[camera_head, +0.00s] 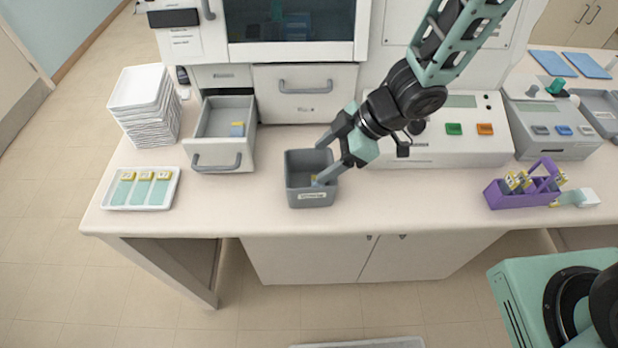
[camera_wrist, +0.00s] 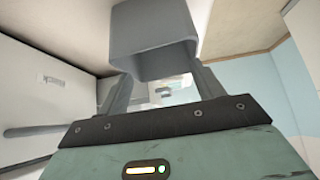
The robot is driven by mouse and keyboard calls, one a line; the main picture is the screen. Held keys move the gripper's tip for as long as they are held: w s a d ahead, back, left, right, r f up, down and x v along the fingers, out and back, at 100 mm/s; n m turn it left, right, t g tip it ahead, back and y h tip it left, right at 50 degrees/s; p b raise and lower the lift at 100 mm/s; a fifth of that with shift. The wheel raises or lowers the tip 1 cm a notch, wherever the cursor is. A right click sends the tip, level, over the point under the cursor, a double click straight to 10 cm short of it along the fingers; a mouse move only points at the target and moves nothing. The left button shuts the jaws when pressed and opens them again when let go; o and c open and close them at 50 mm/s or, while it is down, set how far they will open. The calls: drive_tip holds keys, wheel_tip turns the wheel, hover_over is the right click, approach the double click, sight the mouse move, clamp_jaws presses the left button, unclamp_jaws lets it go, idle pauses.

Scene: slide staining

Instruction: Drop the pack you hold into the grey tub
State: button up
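The grey tub (camera_head: 312,199) stands on the bench near its front edge, with a label on its front. It also shows in the wrist view (camera_wrist: 150,35), just beyond my fingers. My gripper (camera_head: 325,160) is at the tub's right side, with its two fingers spread wide apart and one reaching over the rim. It is open in the wrist view (camera_wrist: 162,88) too.
A slide tray (camera_head: 141,188) and a stack of white trays (camera_head: 140,88) are further left. A purple rack (camera_head: 522,199) stands at right. Bare bench lies in front.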

drive_tip(key=p+v, duration=0.2)
drive_tip(key=v, duration=1.5)
drive_tip(key=shift+d+p, duration=0.2)
drive_tip(key=shift+p, duration=0.15)
drive_tip(key=shift+r, duration=0.1)
drive_tip(key=w+a+m+t+h+b, duration=0.1)
drive_tip(key=w+a+m+t+b, duration=0.1)
drive_tip(key=w+a+t+b, duration=0.15)
drive_tip(key=s+f+m+g+h+b, duration=0.2)
drive_tip(key=s+m+h+b, duration=0.1)
drive_tip(key=s, duration=0.7)
drive_tip(key=s+d+f+m+g+h+b, duration=0.1)
drive_tip(key=s+f+m+h+b, duration=0.2)
drive_tip(key=s, duration=0.8)
drive_tip(key=shift+f+m+g, duration=0.2)
drive_tip(key=shift+m+g, duration=0.15)
drive_tip(key=shift+m, duration=0.55)
